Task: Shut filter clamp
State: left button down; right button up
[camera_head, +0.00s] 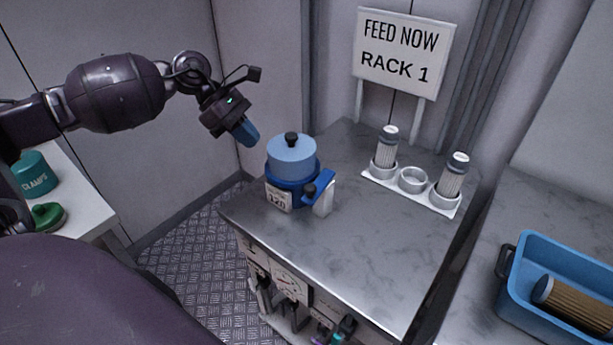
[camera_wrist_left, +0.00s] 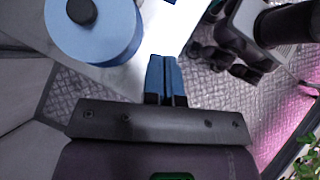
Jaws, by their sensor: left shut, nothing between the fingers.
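The blue filter housing (camera_head: 284,187) stands upright on the steel counter, with a light blue lid (camera_head: 291,155) and a black knob on top. A label reading 120 is on its front. The clamp (camera_head: 320,188), a blue lever with a black knob beside a white block, sticks out on its right side. My left gripper (camera_head: 251,139) is shut and empty, in the air to the upper left of the housing, apart from it. In the left wrist view the shut blue fingers (camera_wrist_left: 166,75) point past the lid (camera_wrist_left: 92,30). My right gripper is not in view.
A white holder (camera_head: 412,187) with two upright filters and an empty middle cup stands at the counter's back right. A sign (camera_head: 403,50) reads "FEED NOW RACK 1". A blue bin (camera_head: 520,262) holds a brown filter. The counter (camera_head: 375,250) is clear in front.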

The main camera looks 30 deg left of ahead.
pick_arm(q)
jog(key=shift+s+a+m, duration=0.1)
jog(key=shift+s+m, duration=0.35)
jog(key=shift+m, duration=0.05)
send_near(307, 194)
notch_tip(307, 194, down, 3)
jog(key=shift+w+d+f, duration=0.2)
jog(key=shift+w+d, duration=0.05)
jog(key=shift+d, duration=0.25)
jog(key=shift+w+d+f, duration=0.2)
jog(key=shift+d, duration=0.3)
jog(key=shift+w+d+f, duration=0.1)
jog(key=shift+d, duration=0.6)
